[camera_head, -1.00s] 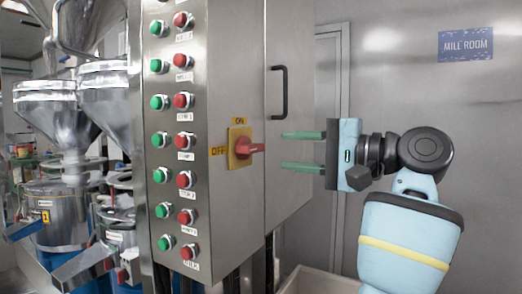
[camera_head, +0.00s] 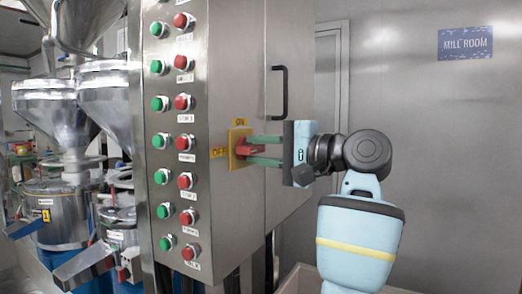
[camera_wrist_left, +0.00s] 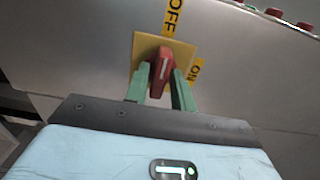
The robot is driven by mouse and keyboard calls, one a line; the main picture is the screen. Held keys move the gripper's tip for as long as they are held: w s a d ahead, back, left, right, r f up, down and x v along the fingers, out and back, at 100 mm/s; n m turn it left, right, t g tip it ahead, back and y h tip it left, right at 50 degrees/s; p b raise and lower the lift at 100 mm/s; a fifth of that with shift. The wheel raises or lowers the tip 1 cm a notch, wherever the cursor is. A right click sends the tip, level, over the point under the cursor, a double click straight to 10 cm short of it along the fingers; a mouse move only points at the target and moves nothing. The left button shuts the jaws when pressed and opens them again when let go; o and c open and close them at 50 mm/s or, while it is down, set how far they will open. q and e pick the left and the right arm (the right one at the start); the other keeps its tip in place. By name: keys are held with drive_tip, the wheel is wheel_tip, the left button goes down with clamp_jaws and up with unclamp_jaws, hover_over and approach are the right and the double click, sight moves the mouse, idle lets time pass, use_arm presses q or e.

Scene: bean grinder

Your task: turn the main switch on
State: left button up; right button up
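The main switch has a red handle (camera_head: 246,150) on a yellow plate (camera_head: 233,160), on the side face of the steel cabinet. ON is marked above the plate and OFF to its left. In the left wrist view, the handle's white line (camera_wrist_left: 164,69) points roughly toward the OFF label (camera_wrist_left: 174,17); the ON label (camera_wrist_left: 194,71) is to the right. My left gripper (camera_head: 265,151) has its green fingers on both sides of the handle, which fills the gap between them. It also shows in the left wrist view (camera_wrist_left: 160,90). My right gripper is not in view.
Green and red push buttons (camera_head: 182,102) run down the cabinet's front face. A black door handle (camera_head: 280,92) is above my left gripper. Steel hoppers (camera_head: 57,110) stand at the left.

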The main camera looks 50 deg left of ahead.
use_arm(q)
clamp_jaws()
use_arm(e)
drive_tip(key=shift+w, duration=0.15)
